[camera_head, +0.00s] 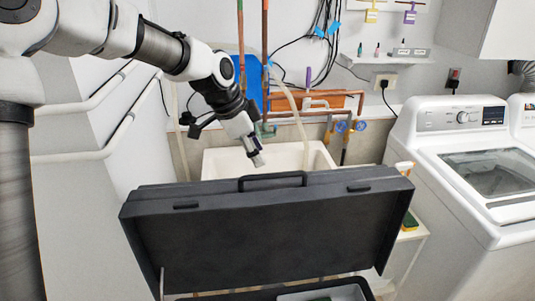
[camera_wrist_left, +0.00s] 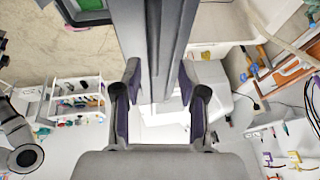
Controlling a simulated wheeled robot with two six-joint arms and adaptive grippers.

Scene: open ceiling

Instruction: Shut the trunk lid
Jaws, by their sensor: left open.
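The dark grey trunk stands in front of me with its lid (camera_head: 265,232) raised and its inner side facing me. A handle (camera_head: 272,181) is on the lid's upper edge. Part of the trunk's base (camera_head: 350,285) shows at the bottom of the head view, cut off by the frame. My left gripper (camera_head: 258,159) is just above the lid's upper edge, near the handle, pointing down. In the left wrist view the open fingers (camera_wrist_left: 159,75) show on either side of the lid's long dark edge (camera_wrist_left: 155,35); I cannot tell whether they touch it. My right gripper is out of view.
A white sink (camera_head: 220,160) stands behind the lid, with copper pipes (camera_head: 320,100) above it. A white washing machine (camera_head: 460,150) stands to the right. A small white shelf rack (camera_wrist_left: 78,100) with items shows in the left wrist view.

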